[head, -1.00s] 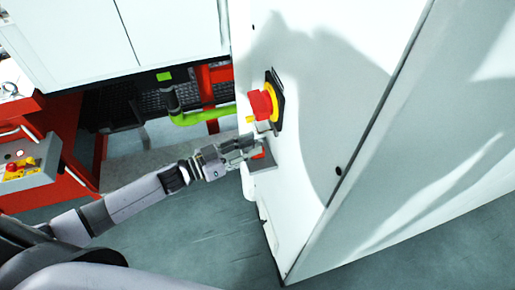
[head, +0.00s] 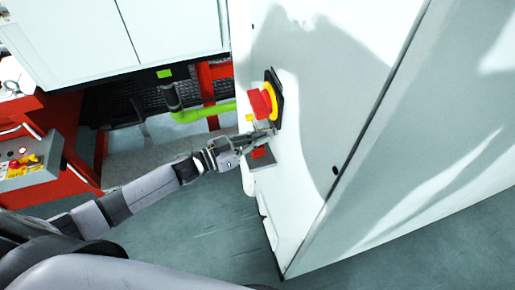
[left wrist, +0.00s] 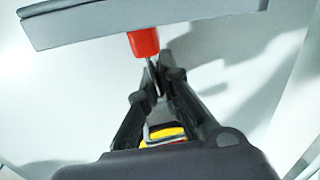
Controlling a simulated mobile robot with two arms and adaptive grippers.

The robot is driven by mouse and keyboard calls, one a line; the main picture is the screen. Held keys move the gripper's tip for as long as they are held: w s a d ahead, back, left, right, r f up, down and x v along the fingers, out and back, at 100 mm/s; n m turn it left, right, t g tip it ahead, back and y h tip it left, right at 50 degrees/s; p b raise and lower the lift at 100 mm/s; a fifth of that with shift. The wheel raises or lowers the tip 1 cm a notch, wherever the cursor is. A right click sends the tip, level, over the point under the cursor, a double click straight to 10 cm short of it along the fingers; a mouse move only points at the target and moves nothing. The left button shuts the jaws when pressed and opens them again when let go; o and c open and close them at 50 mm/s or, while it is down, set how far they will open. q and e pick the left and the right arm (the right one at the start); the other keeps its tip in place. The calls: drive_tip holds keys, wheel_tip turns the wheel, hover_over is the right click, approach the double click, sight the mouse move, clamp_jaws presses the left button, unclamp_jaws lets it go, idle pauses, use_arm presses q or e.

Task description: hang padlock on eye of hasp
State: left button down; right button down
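The red padlock (head: 262,153) is at the grey shelf on the white cabinet's side. In the left wrist view its red body (left wrist: 143,42) overlaps the shelf's edge, and its thin grey shackle points toward my fingers. I cannot tell whether it touches the shelf. My left gripper (head: 268,134) is just above the padlock; in the left wrist view its fingertips (left wrist: 154,82) converge on the shackle and look shut on it. A red and yellow switch (head: 262,103) sits above, with a small yellow tab (head: 250,118) beside it. The hasp's eye is not clear. My right gripper is not visible.
The grey shelf (left wrist: 220,15) juts out close to the padlock. The white cabinet (head: 310,130) stands right beside my left gripper. A green pipe (head: 205,114) and a red frame run behind. A red cart with a control box (head: 30,165) is at left.

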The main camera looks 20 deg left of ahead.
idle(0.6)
use_arm(q)
drive_tip(key=shift+s+a+r, duration=0.1)
drive_tip(key=shift+s+a+r, duration=0.15)
drive_tip(key=s+a+r+b, duration=0.1)
drive_tip(key=s+a+r, duration=0.6)
drive_tip(key=s+a, duration=0.2)
drive_tip(key=shift+s+a+r+b, duration=0.15)
drive_tip(key=shift+a+r+b, duration=0.15)
drive_tip(key=shift+b, duration=0.1)
drive_tip(key=m+g+h+b, duration=0.1)
drive_tip(key=g+h+b, duration=0.1)
drive_tip(key=shift+m+g, duration=0.3)
drive_tip(key=shift+m, duration=0.1)
